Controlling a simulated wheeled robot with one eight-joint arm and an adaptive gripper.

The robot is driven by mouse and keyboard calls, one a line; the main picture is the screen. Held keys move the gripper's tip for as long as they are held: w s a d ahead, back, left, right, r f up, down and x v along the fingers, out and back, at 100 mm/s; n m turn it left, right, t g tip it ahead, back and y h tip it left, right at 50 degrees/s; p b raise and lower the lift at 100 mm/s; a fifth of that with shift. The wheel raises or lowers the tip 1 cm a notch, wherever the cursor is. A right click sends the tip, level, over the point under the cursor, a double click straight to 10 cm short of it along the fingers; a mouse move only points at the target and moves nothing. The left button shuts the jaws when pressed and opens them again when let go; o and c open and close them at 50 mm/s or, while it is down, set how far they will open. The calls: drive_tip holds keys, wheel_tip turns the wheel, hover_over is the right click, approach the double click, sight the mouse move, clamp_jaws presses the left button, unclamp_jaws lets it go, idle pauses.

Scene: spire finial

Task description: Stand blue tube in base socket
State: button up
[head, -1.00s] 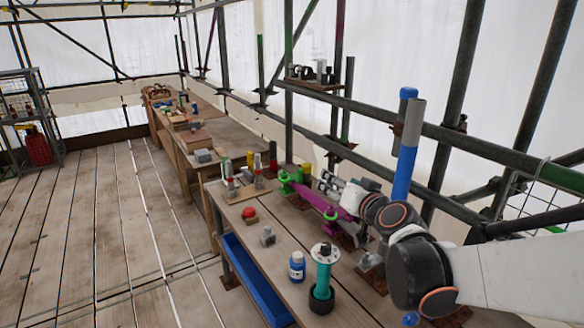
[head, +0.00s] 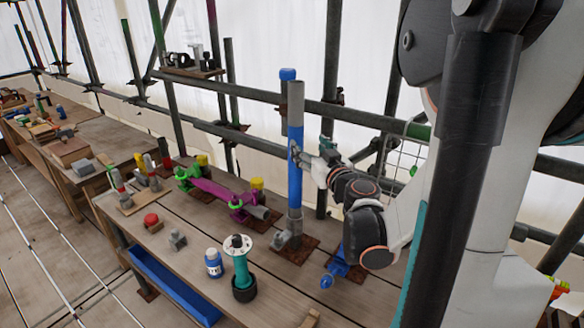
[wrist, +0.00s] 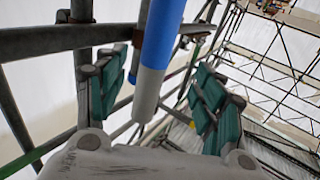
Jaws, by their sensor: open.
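The blue tube (head: 295,165), blue in the middle with grey ends, stands near upright on the workbench. Its lower grey end meets the grey base socket (head: 290,240), which sits on a rusty plate; how deep it sits I cannot tell. My gripper (head: 308,160) is open at about mid-height of the tube. In the wrist view the blue tube (wrist: 163,35) runs between the two spread teal-padded fingers, with gaps seen on both sides. The socket is not clear in the wrist view.
A teal spool-like piece (head: 239,265), a blue-labelled bottle (head: 213,263) and a magenta bar (head: 213,192) share the bench (head: 190,250). A blue clamp-like part (head: 337,268) lies right of the socket. Scaffold rails (head: 370,118) run close behind the tube.

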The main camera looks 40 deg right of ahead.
sight(299, 135)
drive_tip(key=x, duration=1.1)
drive_tip(key=shift+w+d, duration=0.15)
drive_tip(key=shift+d, duration=0.1)
drive_tip(key=shift+c, duration=0.6)
clamp_jaws()
